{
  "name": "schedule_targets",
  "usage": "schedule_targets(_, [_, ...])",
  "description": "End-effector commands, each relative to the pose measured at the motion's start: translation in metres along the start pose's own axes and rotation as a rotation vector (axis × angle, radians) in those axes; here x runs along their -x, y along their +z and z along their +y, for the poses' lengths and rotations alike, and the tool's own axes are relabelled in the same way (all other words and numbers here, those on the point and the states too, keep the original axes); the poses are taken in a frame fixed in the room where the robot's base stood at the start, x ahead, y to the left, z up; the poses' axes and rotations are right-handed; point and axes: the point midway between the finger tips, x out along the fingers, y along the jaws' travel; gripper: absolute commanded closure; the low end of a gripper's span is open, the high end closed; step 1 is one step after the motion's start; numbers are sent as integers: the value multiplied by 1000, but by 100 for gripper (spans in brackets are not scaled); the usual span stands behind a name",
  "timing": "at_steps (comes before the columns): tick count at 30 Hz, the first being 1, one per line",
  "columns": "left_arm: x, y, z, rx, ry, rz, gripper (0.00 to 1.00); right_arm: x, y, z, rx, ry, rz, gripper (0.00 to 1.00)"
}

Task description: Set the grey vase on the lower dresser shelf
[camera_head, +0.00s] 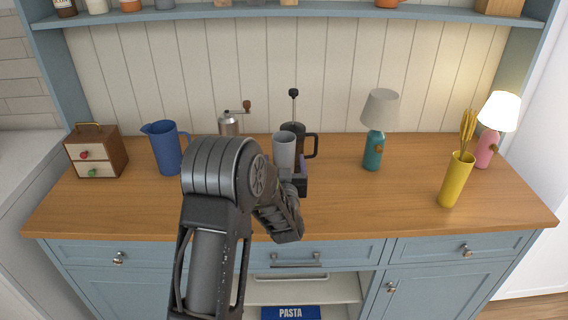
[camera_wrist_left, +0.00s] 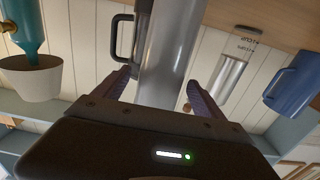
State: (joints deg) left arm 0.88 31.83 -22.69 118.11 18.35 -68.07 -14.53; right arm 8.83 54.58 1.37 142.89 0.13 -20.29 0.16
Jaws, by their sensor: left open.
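The grey vase (camera_head: 284,148), a plain tall cylinder, stands on the wooden counter near its middle, its lower part hidden by my gripper in the head view. My left gripper (camera_head: 300,180) is open at the vase. In the left wrist view, which is upside down, the vase (camera_wrist_left: 168,55) shows between the two spread fingers; I cannot tell whether either touches it. A blue dresser shelf (camera_head: 190,14) runs across the top of the head view with several items on it. My right gripper is not in view.
A black-handled French press (camera_head: 308,140) stands close behind the vase. A grinder (camera_head: 229,124) and blue pitcher (camera_head: 165,146) are left, a teal lamp (camera_head: 374,148) and yellow vase (camera_head: 455,182) right. Counter right of the gripper is free.

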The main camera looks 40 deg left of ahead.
Motion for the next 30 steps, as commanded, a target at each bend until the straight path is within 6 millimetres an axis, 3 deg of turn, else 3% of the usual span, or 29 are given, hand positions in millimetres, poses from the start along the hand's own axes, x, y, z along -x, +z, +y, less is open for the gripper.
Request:
schedule_targets(4, [-14, -1, 0, 1, 0, 1, 19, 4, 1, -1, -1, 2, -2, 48])
schedule_targets(22, [-14, 0, 0, 1, 0, 0, 19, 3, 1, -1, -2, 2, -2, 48])
schedule_targets(30, [-14, 0, 0, 1, 0, 0, 41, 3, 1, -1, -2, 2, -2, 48])
